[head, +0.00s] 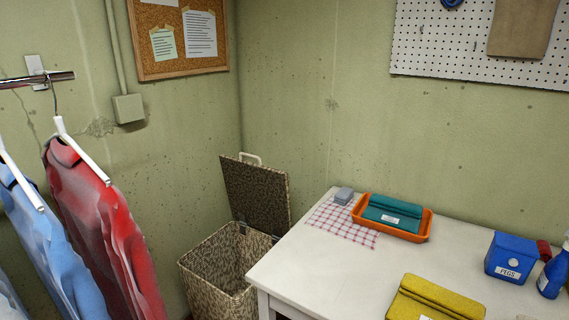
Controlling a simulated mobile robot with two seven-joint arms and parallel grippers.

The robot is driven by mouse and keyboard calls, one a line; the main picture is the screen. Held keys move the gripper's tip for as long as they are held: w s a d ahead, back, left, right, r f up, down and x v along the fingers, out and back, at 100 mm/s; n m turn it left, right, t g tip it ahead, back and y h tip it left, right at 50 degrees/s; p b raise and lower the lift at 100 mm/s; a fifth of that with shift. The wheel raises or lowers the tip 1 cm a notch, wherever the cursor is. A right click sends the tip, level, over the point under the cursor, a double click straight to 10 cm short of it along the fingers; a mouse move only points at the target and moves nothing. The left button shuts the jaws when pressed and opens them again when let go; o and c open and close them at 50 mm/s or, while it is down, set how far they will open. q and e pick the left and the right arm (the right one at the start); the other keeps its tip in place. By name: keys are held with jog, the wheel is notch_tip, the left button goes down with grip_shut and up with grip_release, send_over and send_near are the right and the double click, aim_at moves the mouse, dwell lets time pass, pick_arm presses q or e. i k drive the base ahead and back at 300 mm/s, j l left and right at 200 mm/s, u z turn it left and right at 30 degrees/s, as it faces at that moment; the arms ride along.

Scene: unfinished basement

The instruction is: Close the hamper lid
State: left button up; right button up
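The hamper (212,268) is a brown speckled woven box standing on the floor in the corner, left of the white table. Its lid (255,194) is open, raised nearly upright and leaning back at the rear edge. A pale handle (250,158) shows at the lid's top edge. The hamper's inside is partly visible and looks empty, though its bottom is hidden. Its right side is partly hidden by the table. Neither of my grippers is in the head view.
A white table (285,267) stands right of the hamper, holding an orange tray (427,228), a checked cloth (338,224), yellow folded cloth (430,300) and a blue peg box (507,257). A red shirt (105,220) and a blue shirt (50,245) hang from a rail (40,80) at left.

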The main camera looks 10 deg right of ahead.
aim_at(258, 194)
jog(key=i+l+z, duration=0.1)
jog(key=i+z, duration=0.65)
jog(key=k+l, duration=0.05)
